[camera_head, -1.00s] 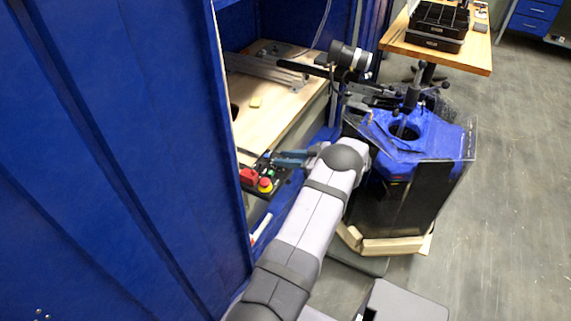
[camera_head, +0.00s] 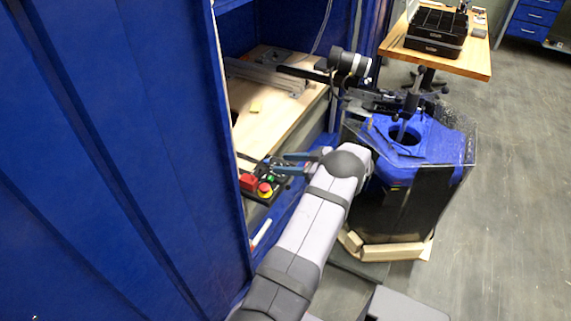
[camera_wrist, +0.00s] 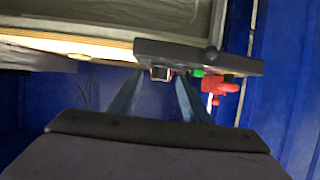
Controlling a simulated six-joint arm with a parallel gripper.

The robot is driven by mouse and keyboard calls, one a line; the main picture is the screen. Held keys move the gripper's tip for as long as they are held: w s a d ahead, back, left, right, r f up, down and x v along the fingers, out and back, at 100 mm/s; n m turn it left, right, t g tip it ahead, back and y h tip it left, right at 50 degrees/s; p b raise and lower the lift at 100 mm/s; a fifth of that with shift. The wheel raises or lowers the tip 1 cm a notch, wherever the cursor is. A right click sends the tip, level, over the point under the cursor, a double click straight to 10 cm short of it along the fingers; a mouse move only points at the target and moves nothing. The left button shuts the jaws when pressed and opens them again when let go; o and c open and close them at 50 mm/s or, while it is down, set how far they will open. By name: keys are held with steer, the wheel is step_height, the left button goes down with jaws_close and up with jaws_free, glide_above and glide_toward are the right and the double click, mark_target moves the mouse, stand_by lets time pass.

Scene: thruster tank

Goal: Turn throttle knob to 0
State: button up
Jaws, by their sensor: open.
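A black control box (camera_head: 262,197) sits at the edge of the wooden bench on the left, with a red part, a red-and-yellow button (camera_head: 265,189) and a small green part on it. My gripper (camera_head: 280,163) is open, its two blue fingers pointing left at the far end of the box. The wrist view shows the box (camera_wrist: 225,64) edge-on, with a green part (camera_wrist: 197,73) and a red part (camera_wrist: 220,85). A small dark square knob-like part (camera_wrist: 160,73) lies between my fingertips there. I cannot tell whether it is the throttle knob, nor read its setting or see contact.
A blue-topped tank (camera_head: 432,140) with clear panels stands right of my arm. A camera-like cylinder (camera_head: 345,60) is mounted behind it. Blue curtains (camera_head: 120,150) close off the left. A wooden table (camera_head: 470,62) with black trays stands at the back right. Open floor lies right.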

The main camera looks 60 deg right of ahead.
steer(key=b+v, duration=0.1)
steer(key=v, duration=0.5)
steer(key=shift+s+r, duration=0.2)
steer(key=shift+s, duration=0.1)
